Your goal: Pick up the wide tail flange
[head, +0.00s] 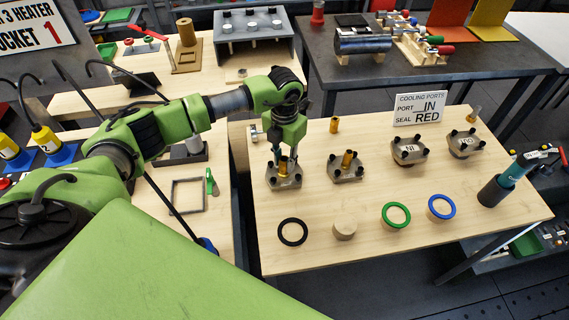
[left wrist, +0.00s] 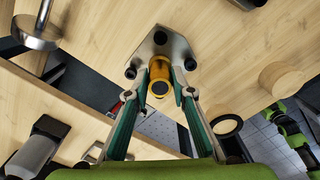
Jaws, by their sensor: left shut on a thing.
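Two grey metal flanges with upright brass tubes and black bolts stand on the right-hand wooden table: a left one (head: 284,181) and one beside it (head: 346,171). Two more flanges (head: 409,150) (head: 464,143) stand further right, with labels on top. I cannot tell by name which is the wide tail flange. My left gripper (head: 283,158) points down at the leftmost flange, shut on its brass tube. In the left wrist view the gripper's fingers (left wrist: 160,84) flank the brass tube (left wrist: 160,79), with the flange plate (left wrist: 162,48) beyond. Whether it is lifted is unclear. My right gripper is out of view.
A black ring (head: 292,231), a wooden disc (head: 345,230), a green ring (head: 396,215) and a blue ring (head: 441,207) lie along the front. A small brass piece (head: 335,125) and a cooling ports sign (head: 419,108) stand behind. A dark cup (head: 492,192) stands at right.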

